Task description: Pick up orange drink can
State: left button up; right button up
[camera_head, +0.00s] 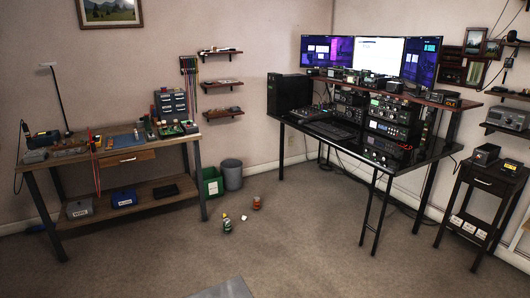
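A small orange-red can (257,203) stands on the carpet floor, in front of the bins and between the workbench and the black desk. It looks upright, but it is too small to read any label. A second small can-like item (227,225), darker with a pale band, stands on the floor to its left and nearer to me. A small white item (244,217) lies between them; I cannot tell what it is. Neither of my grippers is in view.
A green bin (210,183) and a grey bin (232,175) stand by the back wall. A wooden workbench (130,158) is at left, a black desk (420,153) with radios and monitors at right. The carpet (310,245) in front is open.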

aim_at(257, 200)
jog(key=i, duration=2.85)
